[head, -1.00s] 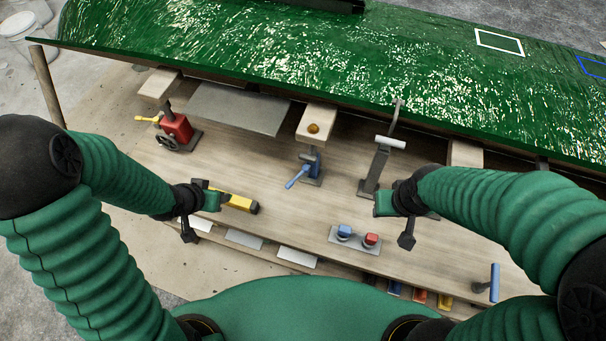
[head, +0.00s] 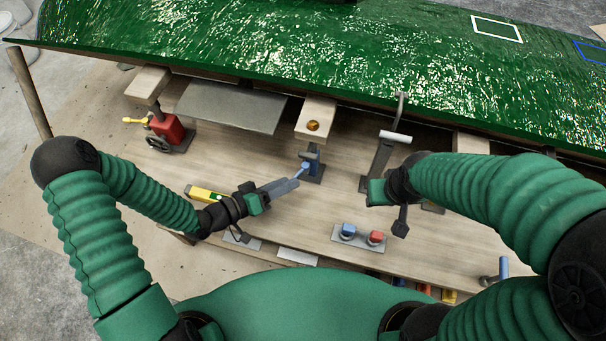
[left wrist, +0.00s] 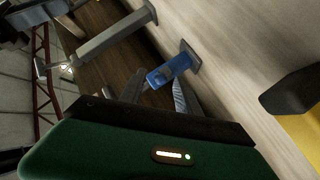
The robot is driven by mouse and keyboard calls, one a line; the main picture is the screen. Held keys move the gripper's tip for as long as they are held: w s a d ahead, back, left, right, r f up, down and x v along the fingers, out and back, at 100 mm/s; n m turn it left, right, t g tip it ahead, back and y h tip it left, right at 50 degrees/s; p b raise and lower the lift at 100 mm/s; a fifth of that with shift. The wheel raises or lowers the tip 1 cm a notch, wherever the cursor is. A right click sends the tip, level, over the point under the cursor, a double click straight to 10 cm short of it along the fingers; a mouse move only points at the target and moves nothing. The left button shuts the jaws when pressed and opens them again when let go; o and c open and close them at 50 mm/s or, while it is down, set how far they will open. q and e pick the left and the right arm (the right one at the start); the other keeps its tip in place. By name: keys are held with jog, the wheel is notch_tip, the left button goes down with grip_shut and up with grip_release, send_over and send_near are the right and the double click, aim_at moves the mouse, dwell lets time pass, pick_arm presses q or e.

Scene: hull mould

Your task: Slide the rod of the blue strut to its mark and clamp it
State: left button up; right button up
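The blue strut (head: 313,164) stands on the bench below a wooden pad (head: 316,112) under the green hull mould. Its blue lever (head: 301,172) sticks out toward the lower left. The strut also shows in the left wrist view (left wrist: 176,66), just beyond the fingertips. My left gripper (head: 296,183) is open, its fingertips close to the lever. In the left wrist view, the lever end appears between the two fingers (left wrist: 155,94); I cannot tell whether they touch. The mark on the rod is not discernible. My right gripper (head: 368,192) hangs by a grey post; its fingers are unclear.
A red strut (head: 167,130) with a yellow lever stands at the left. The grey post (head: 382,158) stands right of the blue strut. A yellow level (head: 205,194) and a plate with blue and red buttons (head: 359,238) lie in front. The mould (head: 250,45) overhangs the back.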

aim_at(297, 176)
pick_arm(q)
jog(key=x, duration=0.4)
jog(key=shift+w+d+f, duration=0.15)
jog(key=shift+w, duration=0.15)
jog(key=shift+w+d+f, duration=0.15)
jog(key=shift+w+d, duration=0.15)
jog(key=shift+d, duration=0.55)
jog(key=shift+a, duration=0.25)
grip_shut()
